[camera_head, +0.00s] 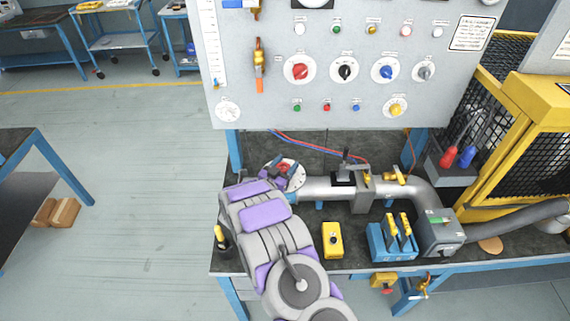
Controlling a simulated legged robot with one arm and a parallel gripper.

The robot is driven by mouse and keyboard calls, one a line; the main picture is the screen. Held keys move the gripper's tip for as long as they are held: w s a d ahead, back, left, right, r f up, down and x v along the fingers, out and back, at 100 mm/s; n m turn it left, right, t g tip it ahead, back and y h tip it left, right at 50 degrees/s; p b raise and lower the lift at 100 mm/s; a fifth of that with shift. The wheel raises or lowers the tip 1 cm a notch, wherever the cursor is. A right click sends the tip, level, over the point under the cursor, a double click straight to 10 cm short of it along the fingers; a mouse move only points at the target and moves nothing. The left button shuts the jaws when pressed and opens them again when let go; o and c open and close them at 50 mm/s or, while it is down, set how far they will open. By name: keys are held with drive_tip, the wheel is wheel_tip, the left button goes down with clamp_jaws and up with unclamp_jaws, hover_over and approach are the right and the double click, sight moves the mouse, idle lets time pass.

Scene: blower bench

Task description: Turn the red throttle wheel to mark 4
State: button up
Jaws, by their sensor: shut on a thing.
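The red throttle wheel (284,166) shows as a small red patch in front of a pale round dial (299,184) at the left end of the grey pipe (320,188). My gripper (284,171) is at the wheel and shut on it. My gripper and arm cover much of the wheel and the dial. The marks on the dial are too small and too hidden to read, so I cannot tell which mark the wheel points to.
A grey panel (330,110) with several knobs, including a red knob (300,71), stands behind the bench. A yellow box (332,240) and a blue holder (379,244) stand right of my arm. A yellow cage (545,95) is at the right. The floor at left is largely clear.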

drive_tip(key=shift+m+g+h, duration=0.5)
drive_tip(key=shift+m+h, duration=0.1)
drive_tip(key=shift+h, duration=0.3)
drive_tip(key=o, duration=1.1)
drive_tip(key=shift+a+f, duration=0.1)
drive_tip(key=shift+c, duration=0.2)
drive_tip(key=shift+s, duration=0.1)
drive_tip(key=v, duration=0.7)
drive_tip(key=shift+s+a+f, duration=0.1)
drive_tip(key=shift+a, duration=0.2)
drive_tip(key=shift+d, duration=0.1)
drive_tip(key=shift+s, duration=0.1)
